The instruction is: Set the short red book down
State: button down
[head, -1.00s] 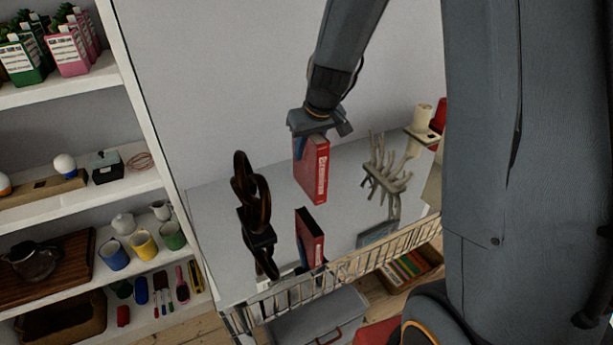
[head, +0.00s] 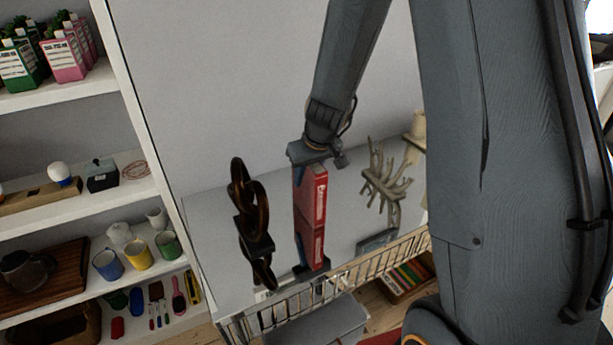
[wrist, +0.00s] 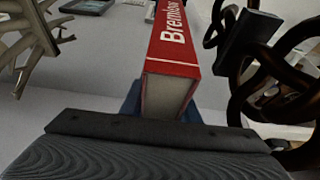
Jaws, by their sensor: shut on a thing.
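The short red book (head: 313,200) hangs upright under my gripper (head: 311,168), its spine with white lettering facing right. My gripper is shut on its top end. The book's lower end meets its mirror image in the glossy pale tabletop (head: 212,225), so it appears to touch the top or be very near it. In the wrist view the book (wrist: 172,45) runs away from my gripper (wrist: 165,108), and the tabletop under it is partly hidden.
A dark brown looped sculpture (head: 246,200) stands close to the book's left. A pale branching sculpture (head: 382,180) stands to its right. A flat grey thing (head: 377,241) lies near the railed front edge (head: 345,272). A shelf with mugs (head: 137,254) is at far left.

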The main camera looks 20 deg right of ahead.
jog(key=c, duration=1.4)
grip_release()
jog(key=shift+f, duration=0.1)
jog(key=shift+o, duration=0.2)
jog(key=v, duration=1.2)
jog(key=shift+d, duration=0.1)
